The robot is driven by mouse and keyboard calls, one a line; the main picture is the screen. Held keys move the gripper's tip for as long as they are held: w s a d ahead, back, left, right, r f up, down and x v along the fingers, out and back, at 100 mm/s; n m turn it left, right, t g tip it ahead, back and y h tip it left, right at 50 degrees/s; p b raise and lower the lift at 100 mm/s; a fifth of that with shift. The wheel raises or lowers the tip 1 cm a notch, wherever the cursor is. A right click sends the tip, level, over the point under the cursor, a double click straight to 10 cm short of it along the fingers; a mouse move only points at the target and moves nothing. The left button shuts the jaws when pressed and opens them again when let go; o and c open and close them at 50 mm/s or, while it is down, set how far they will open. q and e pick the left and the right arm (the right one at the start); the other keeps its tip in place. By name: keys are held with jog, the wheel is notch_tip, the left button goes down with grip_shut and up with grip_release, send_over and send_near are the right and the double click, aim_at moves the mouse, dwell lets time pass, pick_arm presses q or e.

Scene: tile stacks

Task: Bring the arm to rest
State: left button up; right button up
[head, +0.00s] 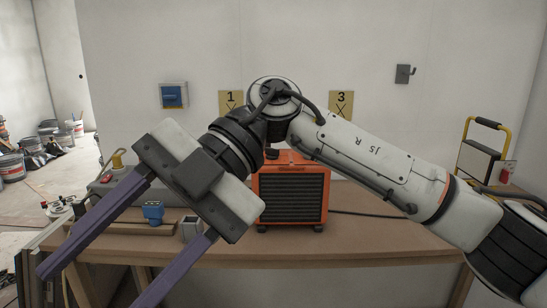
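My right arm (370,155) comes in from the right, bent at a raised elbow-like joint in the middle of the head view. My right gripper (95,288) hangs at the left of the view, tilted down and to the left. Its two long purple fingers are wide apart, with nothing seen between their visible parts. One fingertip is cut off by the bottom edge. My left gripper is not in view. No tile stack can be made out.
A wooden workbench (370,225) spans the view, with an orange box with a black grille (291,197), a blue item (153,212) and a grey cup-like block (190,229). Plates marked 1 (231,101) and 3 (341,103) are on the wall. A yellow-framed stepladder (480,155) stands right.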

jog(key=w+d+r+m+t+y+p, duration=0.1)
jog(key=w+r+m+t+y+p, duration=0.15)
jog(key=w+m+t+y, duration=0.8)
jog(key=w+d+f+m+t+h, duration=0.2)
jog(key=w+d+f+m+t, duration=0.35)
jog(key=f+m+t, duration=0.3)
jog(key=w+d+f+m+t+h, duration=0.35)
jog(key=d+f+m+t, duration=0.35)
jog(key=m, duration=0.3)
jog(key=s+d+f+m+g+h+p, duration=0.1)
jog(key=s+d+f+h, duration=0.15)
jog(key=f, duration=0.55)
jog(key=s+d+f+m+g+h, duration=0.1)
jog(key=s+d+f+m+h, duration=0.2)
jog(key=f, duration=0.4)
jog(key=s+d+f+g+h+p, duration=0.1)
jog(key=d+f+h, duration=0.25)
jog(key=f, duration=0.45)
jog(key=s+d+f+g+h, duration=0.1)
jog(key=s+d+f+g, duration=0.2)
jog(key=s+f, duration=0.3)
jog(key=s+d+f+g+h, duration=0.1)
jog(key=s+d+f+g, duration=0.2)
jog(key=s, duration=0.7)
notch_tip(320, 180, down, 4)
jog(key=shift+d+r+m, duration=0.25)
jog(key=shift+d+m, duration=0.15)
jog(key=shift+d, duration=0.6)
